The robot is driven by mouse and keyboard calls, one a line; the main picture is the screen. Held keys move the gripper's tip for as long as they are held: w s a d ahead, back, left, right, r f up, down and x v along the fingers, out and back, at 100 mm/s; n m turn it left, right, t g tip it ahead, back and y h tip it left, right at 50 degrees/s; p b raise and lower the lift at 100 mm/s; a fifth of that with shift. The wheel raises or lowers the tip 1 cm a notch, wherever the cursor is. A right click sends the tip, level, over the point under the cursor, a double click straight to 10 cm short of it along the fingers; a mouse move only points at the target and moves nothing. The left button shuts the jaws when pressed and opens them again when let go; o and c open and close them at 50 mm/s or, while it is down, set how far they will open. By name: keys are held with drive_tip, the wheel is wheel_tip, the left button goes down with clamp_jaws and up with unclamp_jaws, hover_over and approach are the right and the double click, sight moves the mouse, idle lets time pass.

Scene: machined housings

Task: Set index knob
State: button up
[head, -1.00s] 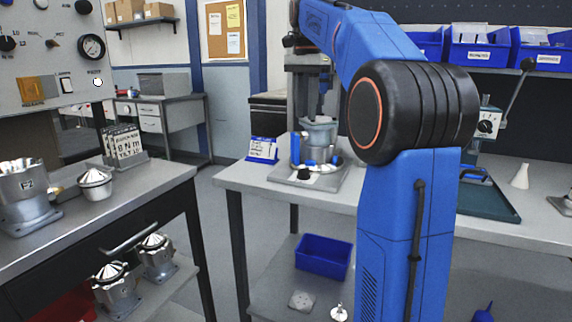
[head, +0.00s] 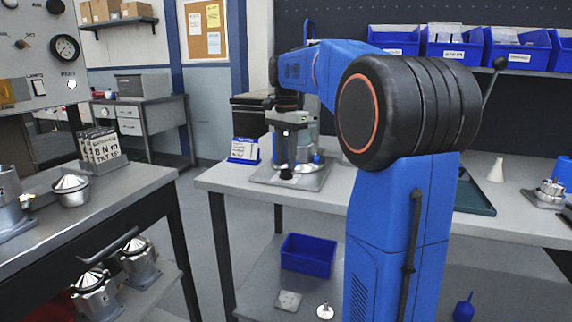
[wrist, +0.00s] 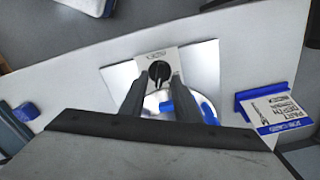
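The index knob (wrist: 159,71) is a small black knob with a pointer, on a pale label at the edge of a grey fixture plate (wrist: 205,62). In the head view, the knob (head: 286,176) is a dark spot at the plate's front. My gripper (wrist: 158,86) is open and empty, its two dark fingers apart and pointing toward the knob. The knob shows between the fingertips; I cannot tell the remaining height gap. Behind it a round metal part with blue pieces (wrist: 180,104) is partly hidden by the fingers. In the head view my arm hangs over the fixture.
A blue-framed sign (head: 244,151) stands on the bench left of the fixture. A green tray (head: 474,196) and a white cone (head: 496,169) lie to the right. A blue bin (head: 308,255) is on the lower shelf. Another bench (head: 130,186) stands at the left.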

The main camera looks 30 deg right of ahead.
drive_tip(key=shift+f, duration=0.95)
clamp_jaws()
drive_tip(key=shift+n, duration=0.3)
drive_tip(key=n, duration=0.4)
drive_tip(key=shift+n, duration=2.1)
